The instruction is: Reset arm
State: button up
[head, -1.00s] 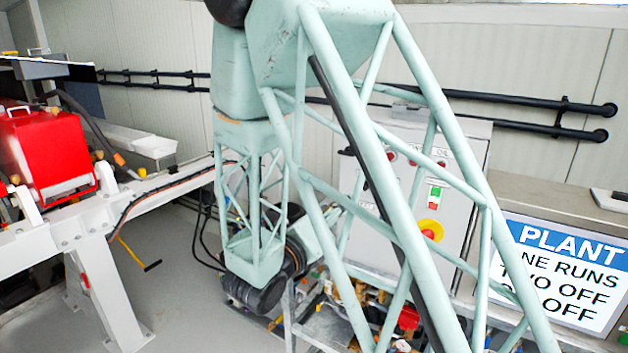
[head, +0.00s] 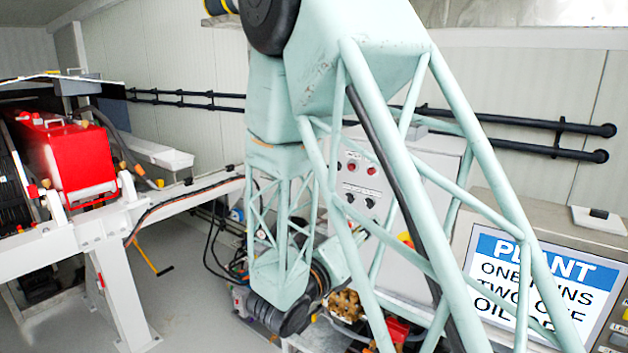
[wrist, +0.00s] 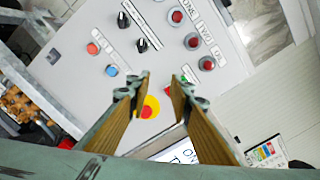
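My gripper (wrist: 162,88) shows in the wrist view with its two wood-coloured fingers apart and nothing between them. Beyond the fingers is a grey control panel (wrist: 85,55) with a red emergency stop on a yellow disc (wrist: 149,107), black knobs, and red, blue and orange-red buttons. The gap to the panel is hard to judge. In the head view my pale green lattice arm crosses the picture in front of the panel (head: 420,160).
A red pump (head: 75,158) sits on a white steel frame (head: 60,245) at left. Black pipes (head: 500,123) run along the back wall. A PLANT sign (head: 545,290) stands at lower right. Brass and red parts (head: 347,303) lie low behind my arm. Grey floor (head: 190,300) is open at centre left.

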jog(key=s+d+r+m+g+h, duration=0.25)
jog(key=s+d+m+g, duration=0.35)
jog(key=s+d, duration=0.4)
jog(key=s+d+r+m+g+h, duration=0.1)
jog(key=s+d+r+m+g, duration=0.3)
jog(key=s+d+m, duration=0.6)
jog(key=s+d+m+g+y, duration=0.35)
jog(key=s+m, duration=0.35)
jog(key=s, duration=0.8)
jog(key=s+a+f+m+y, duration=0.2)
jog(key=s+a+m+y, duration=0.5)
jog(key=s, duration=0.3)
jog(key=s+a+r+m+t+y, duration=0.2)
jog(key=a+r+m+t+y, duration=0.15)
jog(key=a+m, duration=0.5)
notch_tip(320, 180, down, 14)
jog(key=b, duration=1.3)
jog(key=shift+a+n+g+b, duration=0.2)
jog(key=shift+n+g+b, duration=0.1)
jog(key=shift+n+b, duration=0.15)
jog(key=shift+s+r, duration=0.1)
jog(key=shift+r, duration=0.05)
jog(key=shift+c, duration=0.5)
grip_shut()
